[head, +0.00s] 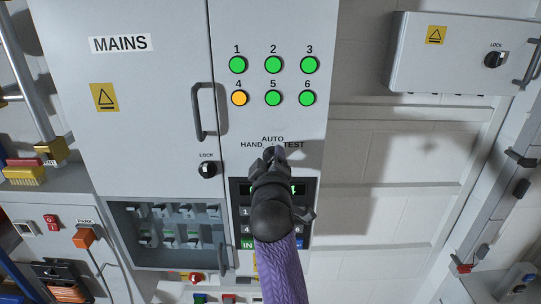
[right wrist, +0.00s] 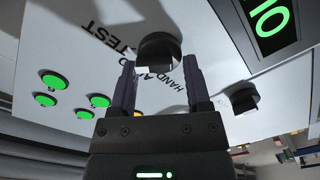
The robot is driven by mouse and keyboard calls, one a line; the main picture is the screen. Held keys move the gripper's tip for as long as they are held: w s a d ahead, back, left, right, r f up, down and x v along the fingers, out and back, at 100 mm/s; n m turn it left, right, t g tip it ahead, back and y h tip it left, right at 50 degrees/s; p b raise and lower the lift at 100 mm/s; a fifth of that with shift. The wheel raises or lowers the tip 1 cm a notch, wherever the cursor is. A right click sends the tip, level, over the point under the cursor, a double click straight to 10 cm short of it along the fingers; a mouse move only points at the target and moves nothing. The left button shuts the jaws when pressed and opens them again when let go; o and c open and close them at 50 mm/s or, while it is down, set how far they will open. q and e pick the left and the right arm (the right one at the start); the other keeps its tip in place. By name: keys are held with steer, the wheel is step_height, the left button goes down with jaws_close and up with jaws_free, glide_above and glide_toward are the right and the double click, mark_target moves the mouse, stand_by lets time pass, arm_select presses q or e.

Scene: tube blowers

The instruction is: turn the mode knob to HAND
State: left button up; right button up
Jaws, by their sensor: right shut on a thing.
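The black mode knob (right wrist: 158,48) sits on the grey panel among the HAND, AUTO and TEST labels, between the two fingers of my right gripper (right wrist: 160,78) in the right wrist view. In the head view my right gripper (head: 271,154) reaches up to the panel just below the AUTO label (head: 273,139) and covers most of the knob. HAND (head: 251,145) is to its left and TEST (head: 294,145) to its right. The right gripper is shut on the knob. I cannot tell which label the knob points to. My left gripper is not in view.
A keypad with a green display (head: 299,188) lies close below the knob, partly behind my arm. A black LOCK knob (head: 207,170) and a door handle (head: 205,110) are to the left. Green and amber lamps (head: 273,64) are above. A second LOCK box (head: 462,55) hangs at upper right.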

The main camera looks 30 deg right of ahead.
steer(key=shift+r+n+p, duration=0.3)
steer(key=shift+r+n, duration=0.2)
steer(key=shift+r, duration=0.05)
steer(key=shift+f+n, duration=0.1)
steer(key=shift+n, duration=0.4)
steer(key=shift+w, duration=0.1)
